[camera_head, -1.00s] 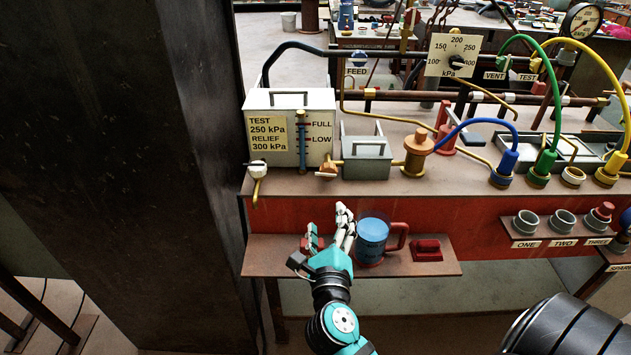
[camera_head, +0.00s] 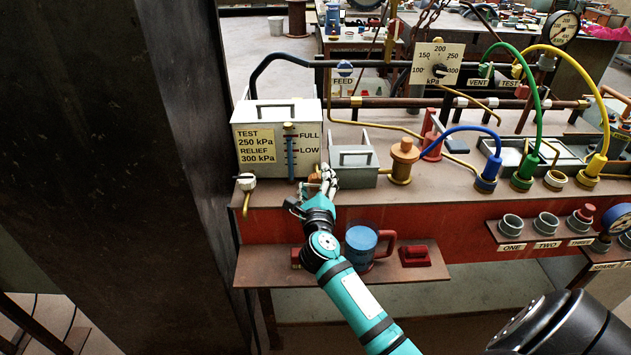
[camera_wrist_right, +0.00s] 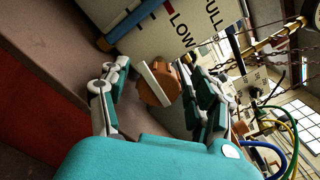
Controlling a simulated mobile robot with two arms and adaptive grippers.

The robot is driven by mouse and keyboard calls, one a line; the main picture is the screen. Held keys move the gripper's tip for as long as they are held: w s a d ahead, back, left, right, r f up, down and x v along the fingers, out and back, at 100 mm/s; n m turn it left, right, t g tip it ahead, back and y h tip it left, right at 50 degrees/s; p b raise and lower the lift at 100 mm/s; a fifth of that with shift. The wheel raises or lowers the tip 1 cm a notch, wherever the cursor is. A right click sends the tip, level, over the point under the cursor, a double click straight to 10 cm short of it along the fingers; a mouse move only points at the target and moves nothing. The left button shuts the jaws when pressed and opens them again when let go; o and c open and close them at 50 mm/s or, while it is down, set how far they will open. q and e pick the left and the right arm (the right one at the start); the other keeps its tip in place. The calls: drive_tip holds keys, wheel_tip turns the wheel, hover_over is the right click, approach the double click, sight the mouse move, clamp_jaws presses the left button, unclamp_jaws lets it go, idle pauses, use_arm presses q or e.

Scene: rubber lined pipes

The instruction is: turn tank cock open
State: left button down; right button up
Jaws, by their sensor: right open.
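The white tank (camera_head: 277,140) with its FULL and LOW gauge stands at the left end of the bench. A small orange cock (camera_head: 314,179) sits low at the tank's right corner, partly hidden by my right gripper (camera_head: 325,183). In the right wrist view the cock's orange faceted body with a pale bar (camera_wrist_right: 158,83) lies between the spread fingers of my right gripper (camera_wrist_right: 160,92). The fingers are open on both sides of it, and I cannot tell whether any touch it. My left gripper is not in view.
A white tap with a yellow spout (camera_head: 247,185) is at the tank's left front corner. A grey lidded box (camera_head: 353,165) stands close right of the gripper, then a brass fitting (camera_head: 403,160). A blue-filled mug (camera_head: 361,245) and red block (camera_head: 415,256) sit on the lower shelf.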

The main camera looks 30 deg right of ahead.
drive_tip(key=shift+w, duration=0.1)
drive_tip(key=c, duration=1.2)
drive_tip(key=shift+r+n+p, duration=0.2)
drive_tip(key=shift+n+p, duration=0.4)
drive_tip(key=shift+p, duration=0.5)
drive_tip(key=shift+f, duration=0.25)
drive_tip(key=o, duration=1.2)
